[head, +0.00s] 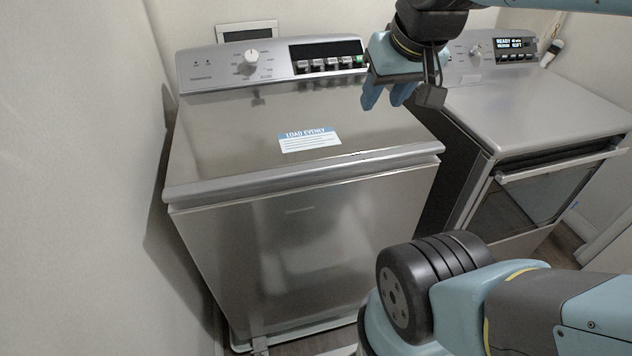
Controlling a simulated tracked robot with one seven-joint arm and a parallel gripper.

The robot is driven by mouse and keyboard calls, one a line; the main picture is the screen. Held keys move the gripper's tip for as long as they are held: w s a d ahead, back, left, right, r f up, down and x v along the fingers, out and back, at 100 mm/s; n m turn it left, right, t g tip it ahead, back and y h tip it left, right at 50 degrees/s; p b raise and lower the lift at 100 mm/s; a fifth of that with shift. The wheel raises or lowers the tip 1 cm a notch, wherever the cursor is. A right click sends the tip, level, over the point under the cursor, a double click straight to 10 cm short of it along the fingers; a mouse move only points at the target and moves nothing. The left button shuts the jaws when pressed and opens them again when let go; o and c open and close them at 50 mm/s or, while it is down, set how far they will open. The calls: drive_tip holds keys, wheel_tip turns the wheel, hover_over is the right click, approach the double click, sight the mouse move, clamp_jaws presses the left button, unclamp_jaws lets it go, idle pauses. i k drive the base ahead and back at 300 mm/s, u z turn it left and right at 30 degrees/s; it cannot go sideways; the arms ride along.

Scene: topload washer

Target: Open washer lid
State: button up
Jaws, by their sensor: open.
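A silver top-load washer (300,240) stands left of centre in the head view. Its lid (225,135) is closed and lies flat, with a thick front edge (310,173) and a blue and white label on top. My gripper (387,97) is above the lid's right rear part, close to the control panel's right end. Its blue fingers point down, a little apart, with nothing seen between them. I cannot tell how far above the lid the fingertips are.
The washer's control panel (270,63) with a knob and buttons rises behind the lid. A second appliance (545,110) with a front door handle stands to the right, across a narrow gap. A wall (80,180) runs close along the washer's left side.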

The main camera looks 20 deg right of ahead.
sight(230, 140)
drive_tip(key=u, duration=0.35)
drive_tip(key=k, duration=0.15)
drive_tip(key=u, duration=1.25)
drive_tip(key=k, duration=1.25)
drive_tip(key=z, duration=1.45)
drive_tip(key=i, duration=1.05)
